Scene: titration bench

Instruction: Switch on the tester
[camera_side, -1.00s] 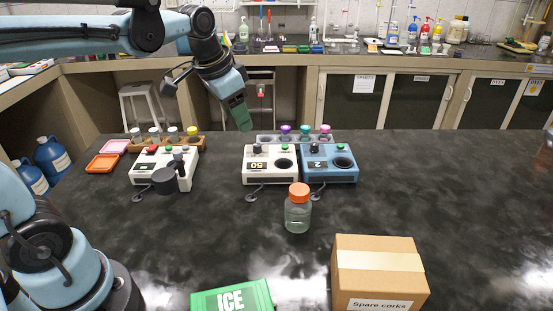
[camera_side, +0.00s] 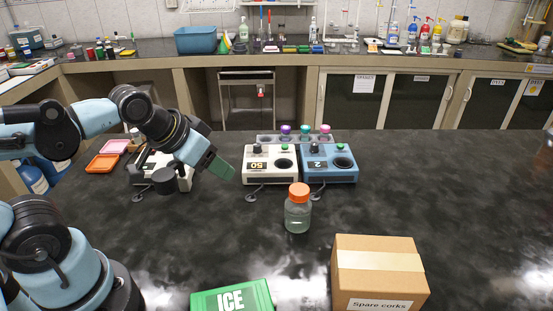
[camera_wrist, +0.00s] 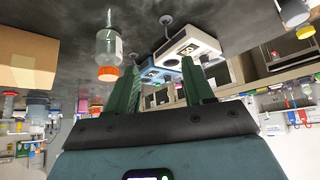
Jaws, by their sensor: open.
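No device in view carries a readable "tester" label, so I cannot tell which one it is. A white device (camera_side: 258,178) with a display reading 50, a dark knob, a green button and a dark round well stands mid-bench. A similar blue device (camera_side: 330,175) reading 2 stands right beside it. Another white device (camera_side: 178,183) stands at left, partly hidden by my arm. My gripper (camera_side: 229,173) is just left of the middle white device, apart from it, tilted down. In the wrist view my open, empty green fingers (camera_wrist: 160,88) point toward the white device (camera_wrist: 188,48) and blue device (camera_wrist: 168,62).
An orange-capped bottle (camera_side: 297,215) stands in front of the devices. A cardboard box (camera_side: 380,280) and a green ICE box (camera_side: 232,299) are at the front. A rack of coloured caps (camera_side: 266,139) is behind. The right bench is clear.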

